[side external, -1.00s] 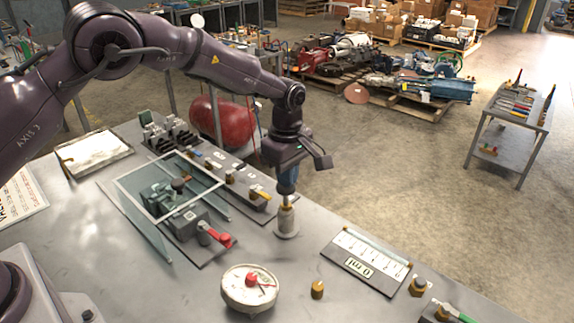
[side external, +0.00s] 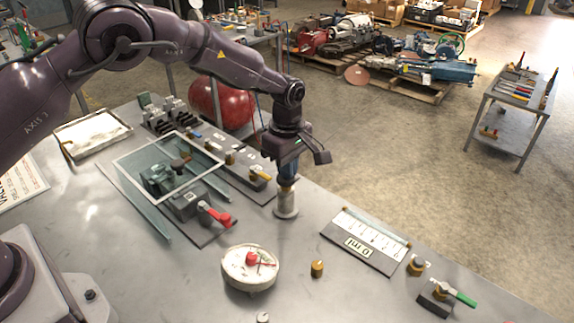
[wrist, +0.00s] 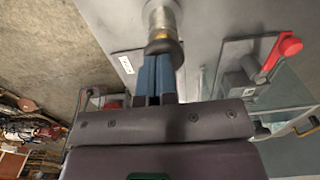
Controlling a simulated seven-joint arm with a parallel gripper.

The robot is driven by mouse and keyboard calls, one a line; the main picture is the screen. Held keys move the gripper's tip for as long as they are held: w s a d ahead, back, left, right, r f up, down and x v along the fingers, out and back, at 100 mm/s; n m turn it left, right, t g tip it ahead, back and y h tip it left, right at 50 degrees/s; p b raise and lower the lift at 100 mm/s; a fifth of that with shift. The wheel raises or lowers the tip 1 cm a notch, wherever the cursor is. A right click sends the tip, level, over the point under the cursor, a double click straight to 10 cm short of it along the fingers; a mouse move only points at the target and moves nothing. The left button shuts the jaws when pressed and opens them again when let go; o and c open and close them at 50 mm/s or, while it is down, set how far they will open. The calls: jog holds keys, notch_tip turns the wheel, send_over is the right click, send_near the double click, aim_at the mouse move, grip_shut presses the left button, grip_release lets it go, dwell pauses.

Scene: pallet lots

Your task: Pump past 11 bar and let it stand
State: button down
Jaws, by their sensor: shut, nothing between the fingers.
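A small upright silver pump (side external: 286,205) with a brass-coloured knob (side external: 287,187) on top stands on the bench. My gripper (side external: 288,179) is shut, its blue fingers pointing down at the knob, touching or just above it. In the wrist view, the shut fingertips (wrist: 161,58) meet the knob (wrist: 163,46), with the pump body (wrist: 160,17) beyond. A round white dial gauge (side external: 250,278) with a red centre lies in front of the pump. Its scale and needle reading are too small to tell.
A fixture with a red-handled valve (side external: 218,217) and a clear guard (side external: 137,210) stands left of the pump. A brass piece (side external: 317,268), a scale plate marked "0 ml" (side external: 366,240) and a green-handled valve (side external: 455,294) are to the right. Bare bench lies around the gauge.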

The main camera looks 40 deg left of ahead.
notch_tip(320, 180, up, 14)
dwell(0.4)
jog(key=shift+w, duration=0.1)
dwell(1.0)
notch_tip(320, 180, up, 3)
jog(key=shift+a+r, duration=0.1)
jog(key=f, duration=1.4)
jog(key=shift+s, duration=0.2)
